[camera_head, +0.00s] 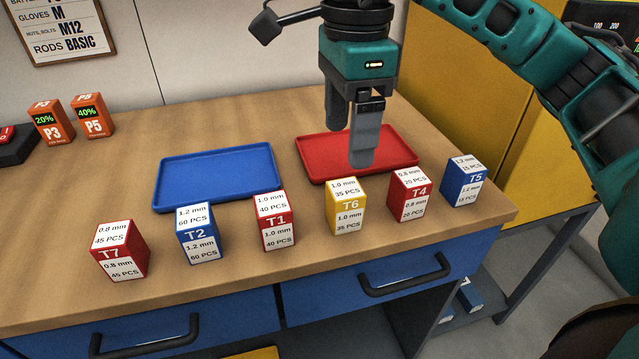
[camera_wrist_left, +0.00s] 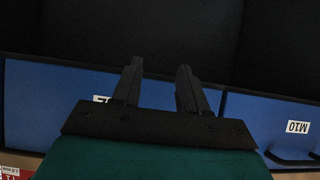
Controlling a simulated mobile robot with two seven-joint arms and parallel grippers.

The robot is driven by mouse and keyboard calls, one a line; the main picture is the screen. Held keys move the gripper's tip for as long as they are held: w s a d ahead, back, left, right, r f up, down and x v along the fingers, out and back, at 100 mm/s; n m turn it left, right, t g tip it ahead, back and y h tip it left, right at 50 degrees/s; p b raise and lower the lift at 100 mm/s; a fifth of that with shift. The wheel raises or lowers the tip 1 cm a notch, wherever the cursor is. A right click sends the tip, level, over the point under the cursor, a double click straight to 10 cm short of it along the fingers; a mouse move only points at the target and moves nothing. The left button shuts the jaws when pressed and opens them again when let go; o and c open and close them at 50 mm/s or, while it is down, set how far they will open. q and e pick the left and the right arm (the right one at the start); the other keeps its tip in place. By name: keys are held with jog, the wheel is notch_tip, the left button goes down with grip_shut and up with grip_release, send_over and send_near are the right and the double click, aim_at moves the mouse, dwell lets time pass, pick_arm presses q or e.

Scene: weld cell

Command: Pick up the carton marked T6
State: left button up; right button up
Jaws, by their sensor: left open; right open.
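The carton marked T6 (camera_head: 345,206) is yellow with white labels reading 1.0 mm and 35 PCS. It stands upright on the wooden bench in the head view, between the red T1 carton and the red T4 carton. My right gripper (camera_head: 360,155) hangs pointing down just above and behind T6, its fingers in front of the red tray in the picture. It is open and holds nothing. My left gripper (camera_wrist_left: 157,85) shows only in the left wrist view, open and empty, with blue drawer fronts behind it. T6 is not seen in that view.
Cartons T7 (camera_head: 120,250), T2 (camera_head: 198,234), T1 (camera_head: 274,221), T4 (camera_head: 410,194) and T5 (camera_head: 464,179) stand in the same row. A blue tray (camera_head: 170,190) and a red tray (camera_head: 310,155) lie behind. Orange boxes P3 (camera_head: 52,124) and P5 (camera_head: 93,117) stand back left.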

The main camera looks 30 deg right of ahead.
aim_at(346, 189)
jog(key=shift+w+d+f, duration=0.1)
jog(key=shift+d+f, duration=0.1)
jog(key=shift+f, duration=0.15)
jog(key=f, duration=0.2)
jog(key=f+b, duration=0.1)
jog(key=f, duration=0.2)
jog(key=shift+s+f, duration=0.25)
jog(key=shift+f, duration=0.05)
jog(key=shift+w+a+f+b, duration=0.1)
jog(key=shift+f+b, duration=0.15)
jog(key=shift+f, duration=1.35)
jog(key=shift+w+f+b, duration=0.1)
jog(key=shift+f+b, duration=0.15)
jog(key=shift+f, duration=1.3)
jog(key=c, duration=1.1)
